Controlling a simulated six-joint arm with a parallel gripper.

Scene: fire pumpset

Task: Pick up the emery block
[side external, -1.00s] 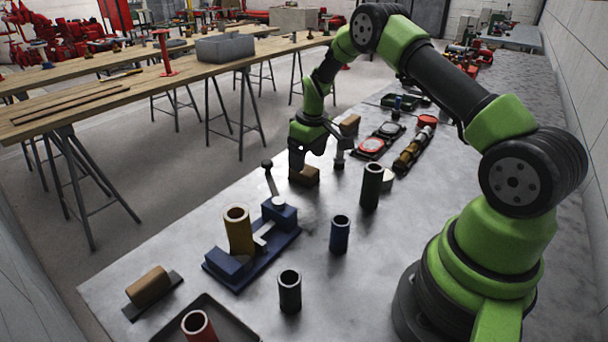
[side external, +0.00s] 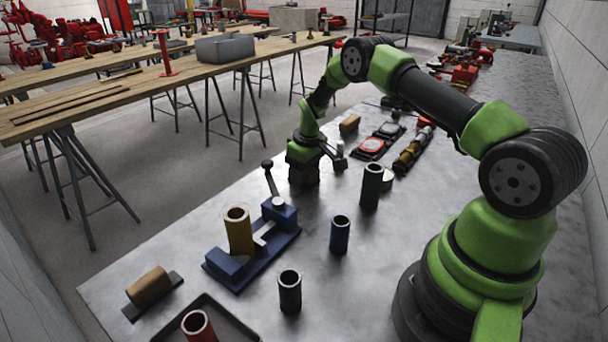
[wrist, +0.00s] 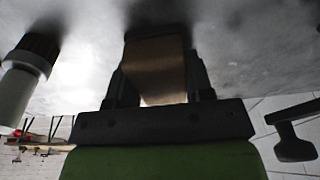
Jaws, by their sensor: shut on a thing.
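A brown block, the emery block (wrist: 157,66), shows in the wrist view between the two dark fingers of my gripper (wrist: 158,82). The fingers are shut on its sides, and it sits at the metal bench surface. In the side view my gripper (side external: 304,178) points down at the bench, behind the blue vise. There the fingers and wrist hide most of the block. I cannot tell any gap between block and bench.
A blue vise (side external: 262,255) holding a yellow tube stands nearer the camera, its lever rising close to my gripper. A small tan block (side external: 349,124) and gauges (side external: 371,147) lie behind.

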